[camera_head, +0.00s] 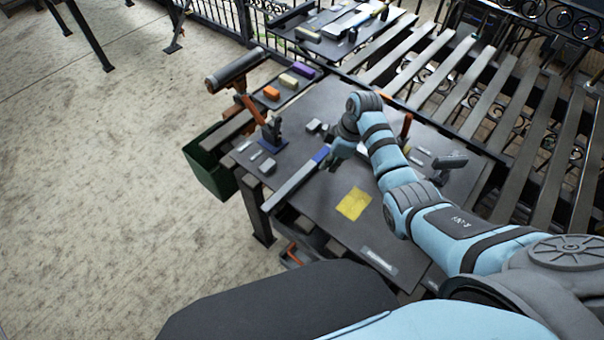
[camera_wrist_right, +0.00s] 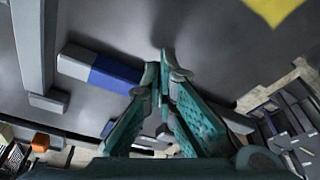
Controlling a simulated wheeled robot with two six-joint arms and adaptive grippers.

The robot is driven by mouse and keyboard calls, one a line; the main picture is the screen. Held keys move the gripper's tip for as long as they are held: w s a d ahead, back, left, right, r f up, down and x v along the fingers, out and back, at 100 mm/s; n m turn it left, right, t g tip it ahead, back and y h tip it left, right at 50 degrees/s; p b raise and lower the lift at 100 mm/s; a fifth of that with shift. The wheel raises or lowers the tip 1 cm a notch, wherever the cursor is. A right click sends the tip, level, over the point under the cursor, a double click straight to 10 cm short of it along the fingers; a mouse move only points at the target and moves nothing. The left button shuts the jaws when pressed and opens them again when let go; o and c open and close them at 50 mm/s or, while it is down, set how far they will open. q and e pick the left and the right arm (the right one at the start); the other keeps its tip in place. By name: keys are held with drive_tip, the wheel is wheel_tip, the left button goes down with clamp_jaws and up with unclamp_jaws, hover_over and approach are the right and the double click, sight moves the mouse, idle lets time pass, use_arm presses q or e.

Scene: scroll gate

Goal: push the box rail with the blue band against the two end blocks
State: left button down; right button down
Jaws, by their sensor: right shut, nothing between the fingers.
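The grey box rail (camera_head: 296,186) lies slantwise on the dark table, with its blue band (camera_head: 321,155) at the far end. In the right wrist view the blue band (camera_wrist_right: 115,73) is left of the fingertips, beside a grey part. My right gripper (camera_head: 338,156) is close to the banded end and partly hidden by its arm. In the wrist view its fingers (camera_wrist_right: 167,72) are shut and empty; contact with the rail is unclear. Two small grey blocks, one beyond the rail (camera_head: 314,126) and one left of it (camera_head: 268,166), look like the end blocks. My left gripper is out of view.
A yellow sheet (camera_head: 353,203) lies on the table's near part. An orange and blue stand (camera_head: 270,130) is at the left edge, above a green bin (camera_head: 207,165). A long grey bar (camera_wrist_right: 35,45) crosses the wrist view's left side. Bare tabletop surrounds the sheet.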

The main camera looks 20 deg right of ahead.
drive_tip(key=shift+b+x, duration=0.55)
drive_tip(key=shift+x, duration=0.3)
drive_tip(key=shift+s+d+r, duration=0.15)
drive_tip(key=shift+d, duration=0.05)
drive_tip(key=shift+r+p, duration=0.1)
drive_tip(key=shift+p, duration=0.45)
idle(0.5)
drive_tip(key=shift+s+d+r+p, duration=0.15)
drive_tip(key=shift+s+d+p, duration=0.3)
drive_tip(key=shift+p, duration=0.5)
drive_tip(key=shift+s+d+p, duration=0.2)
drive_tip(key=shift+s+p, duration=0.3)
drive_tip(key=shift+s, duration=0.1)
